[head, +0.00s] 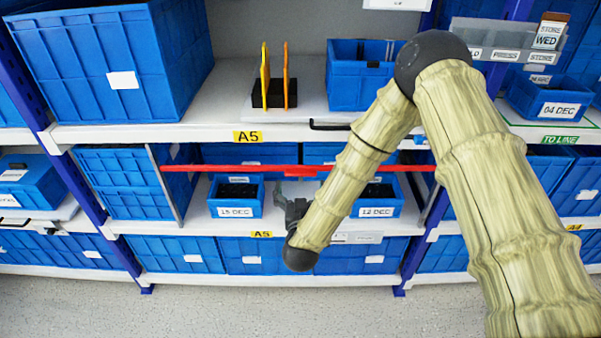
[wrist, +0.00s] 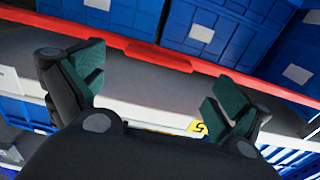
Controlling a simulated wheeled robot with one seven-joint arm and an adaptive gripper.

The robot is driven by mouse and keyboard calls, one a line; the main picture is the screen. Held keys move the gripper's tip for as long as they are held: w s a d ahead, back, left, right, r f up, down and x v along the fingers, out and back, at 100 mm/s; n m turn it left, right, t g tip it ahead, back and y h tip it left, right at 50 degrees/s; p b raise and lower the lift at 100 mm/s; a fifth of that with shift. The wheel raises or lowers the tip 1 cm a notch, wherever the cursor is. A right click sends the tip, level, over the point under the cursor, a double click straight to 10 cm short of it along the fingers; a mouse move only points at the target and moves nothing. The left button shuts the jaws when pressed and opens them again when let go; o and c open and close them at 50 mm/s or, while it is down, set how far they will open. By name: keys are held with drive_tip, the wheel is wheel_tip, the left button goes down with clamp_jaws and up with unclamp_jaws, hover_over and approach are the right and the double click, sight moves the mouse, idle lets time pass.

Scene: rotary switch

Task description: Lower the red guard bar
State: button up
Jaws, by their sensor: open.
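The red guard bar (head: 235,168) runs level across the middle shelf bay, in front of the blue bins. It has a thicker red piece near its middle, which shows in the wrist view (wrist: 158,54). My gripper (head: 290,188) is just below the bar in the head view, partly hidden by my forearm. In the wrist view my gripper (wrist: 155,88) has its two dark green fingertips spread wide with nothing between them. The bar passes beyond the fingertips, and I see no contact. My arm covers part of the bar's right half in the head view.
Blue bins labelled 15 DEC (head: 235,211) and 12 DEC (head: 376,211) stand on the shelf below the bar. An orange-and-black holder (head: 274,92) stands on the upper shelf. The floor (head: 200,305) in front is clear.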

sight(300, 176)
drive_tip(key=w+p, duration=0.1)
drive_tip(key=w, duration=0.5)
drive_tip(key=shift+w, duration=0.4)
